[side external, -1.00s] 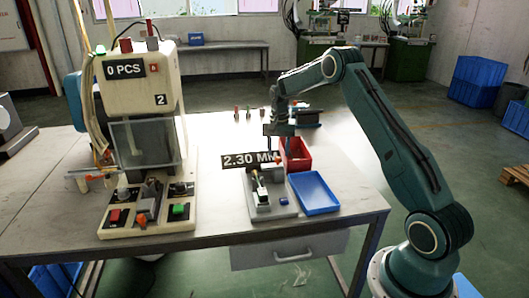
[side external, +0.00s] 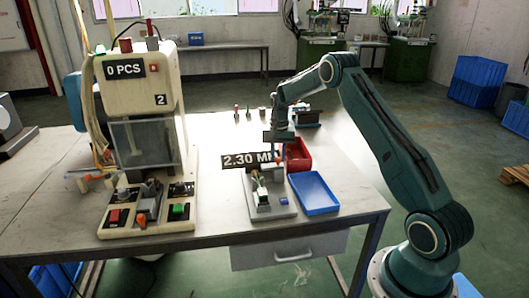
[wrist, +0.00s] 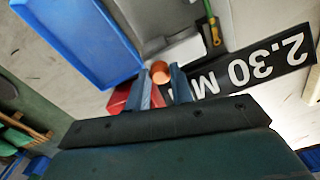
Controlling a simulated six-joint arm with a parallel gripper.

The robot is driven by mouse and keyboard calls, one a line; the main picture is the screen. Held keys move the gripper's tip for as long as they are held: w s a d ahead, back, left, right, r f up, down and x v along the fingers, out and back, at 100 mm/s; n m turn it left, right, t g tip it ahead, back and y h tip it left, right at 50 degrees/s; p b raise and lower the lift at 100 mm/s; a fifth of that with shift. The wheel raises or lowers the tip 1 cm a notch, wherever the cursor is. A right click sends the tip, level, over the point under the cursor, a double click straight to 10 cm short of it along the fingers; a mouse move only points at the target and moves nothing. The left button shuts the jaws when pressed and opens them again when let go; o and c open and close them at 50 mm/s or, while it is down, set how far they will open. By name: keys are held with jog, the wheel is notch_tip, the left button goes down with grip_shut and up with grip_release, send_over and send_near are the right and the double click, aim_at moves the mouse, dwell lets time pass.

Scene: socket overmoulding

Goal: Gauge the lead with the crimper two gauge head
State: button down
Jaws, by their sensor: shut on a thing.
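My gripper (side external: 279,157) is at the far side of the gauge stand, beside its 2.30 MM display (side external: 246,160). In the wrist view my gripper (wrist: 161,80) has its fingers on either side of a round copper-coloured piece (wrist: 160,71), which I take to be the lead; the rest of it is hidden. The grey gauge stand (side external: 270,211) sits on the table, with a light and dark head part (side external: 261,190) on top. The stand also shows at the top of the wrist view (wrist: 160,18). Whether the lead touches the head is unclear.
A blue tray (side external: 315,193) is right of the stand, and a red bin (side external: 299,155) is behind it. The crimping machine (side external: 147,90), marked 2 and reading 0 PCS, stands at the left. Small coloured items (side external: 249,113) stand at the back. Bare table lies between machine and stand.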

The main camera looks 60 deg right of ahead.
aim_at(265, 165)
jog(key=shift+w+a, duration=1.7)
jog(key=c, duration=1.2)
grip_release()
jog(key=shift+d+r, duration=0.1)
jog(key=shift+r, duration=0.4)
notch_tip(265, 165, up, 13)
